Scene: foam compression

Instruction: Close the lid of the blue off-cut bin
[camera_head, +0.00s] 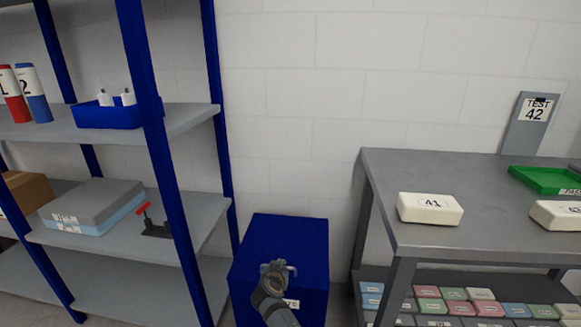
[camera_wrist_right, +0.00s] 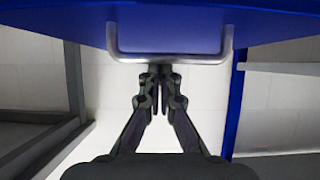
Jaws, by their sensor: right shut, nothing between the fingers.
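The blue off-cut bin (camera_head: 245,290) stands on the floor between the shelf and the table. Its blue lid (camera_head: 288,235) looks flat across the top, with no gap that I can make out. A grey bar handle (camera_wrist_right: 170,59) on the blue surface shows in the right wrist view. My right gripper (camera_head: 277,266) is shut and empty at the bin's front top edge, close to the handle; its fingertips (camera_wrist_right: 160,74) appear beside the bar, and I cannot tell whether they touch. It hides part of the bin's front and its white label (camera_head: 292,304). My left gripper is not in view.
A shelf unit with blue posts (camera_head: 165,170) stands close on the left. A grey table (camera_head: 400,165) with white foam block 41 (camera_head: 430,208) stands on the right, with several coloured blocks below. A pale wall (camera_head: 290,100) is behind.

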